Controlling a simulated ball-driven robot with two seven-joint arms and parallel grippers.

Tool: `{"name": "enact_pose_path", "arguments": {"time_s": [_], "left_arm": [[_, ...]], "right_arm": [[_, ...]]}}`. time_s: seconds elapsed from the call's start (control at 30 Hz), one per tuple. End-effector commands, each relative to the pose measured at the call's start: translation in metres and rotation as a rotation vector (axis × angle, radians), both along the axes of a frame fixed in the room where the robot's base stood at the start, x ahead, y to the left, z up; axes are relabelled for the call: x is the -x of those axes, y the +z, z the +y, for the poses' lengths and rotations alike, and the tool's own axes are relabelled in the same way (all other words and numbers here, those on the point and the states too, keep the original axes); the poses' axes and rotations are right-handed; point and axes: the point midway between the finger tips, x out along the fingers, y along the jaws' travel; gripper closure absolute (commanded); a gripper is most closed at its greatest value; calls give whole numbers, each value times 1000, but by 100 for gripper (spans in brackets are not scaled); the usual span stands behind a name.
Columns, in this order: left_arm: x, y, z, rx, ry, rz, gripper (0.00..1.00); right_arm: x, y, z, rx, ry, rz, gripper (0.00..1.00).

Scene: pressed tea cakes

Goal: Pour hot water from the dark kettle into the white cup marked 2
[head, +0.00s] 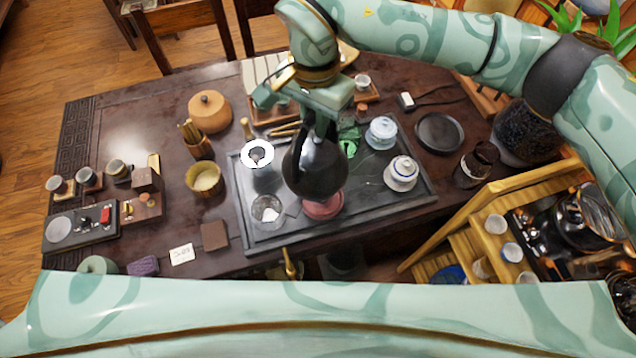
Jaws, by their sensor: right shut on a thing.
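The dark kettle (314,172) is a round, black vessel in the middle of the head view. My right gripper (318,112) is shut on its upper part, and the kettle hangs over the dark tea tray (395,215). I cannot tell its height above the tray. I cannot read a 2 on any cup. Several small white cups, one of them here (495,225), stand on the wooden shelf at right. My left gripper is not in view.
A round dark plate (440,132) lies at right.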

Motion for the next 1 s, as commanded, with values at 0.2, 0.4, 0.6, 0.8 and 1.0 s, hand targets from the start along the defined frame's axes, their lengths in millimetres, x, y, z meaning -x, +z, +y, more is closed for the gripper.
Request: {"name": "enact_pose_path", "arguments": {"time_s": [0.2, 0.4, 0.6, 0.8, 1.0], "left_arm": [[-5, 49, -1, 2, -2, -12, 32], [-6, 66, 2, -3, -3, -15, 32], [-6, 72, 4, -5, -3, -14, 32], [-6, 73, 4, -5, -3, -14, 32], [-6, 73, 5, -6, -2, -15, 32]], "right_arm": [[12, -2, 78, -1, -298, -1, 100], [12, -14, 116, 4, -603, -10, 100], [5, -22, 128, 10, -840, -16, 100], [1, -26, 130, 11, -932, -18, 100], [1, -26, 130, 11, -935, -18, 100]]}}
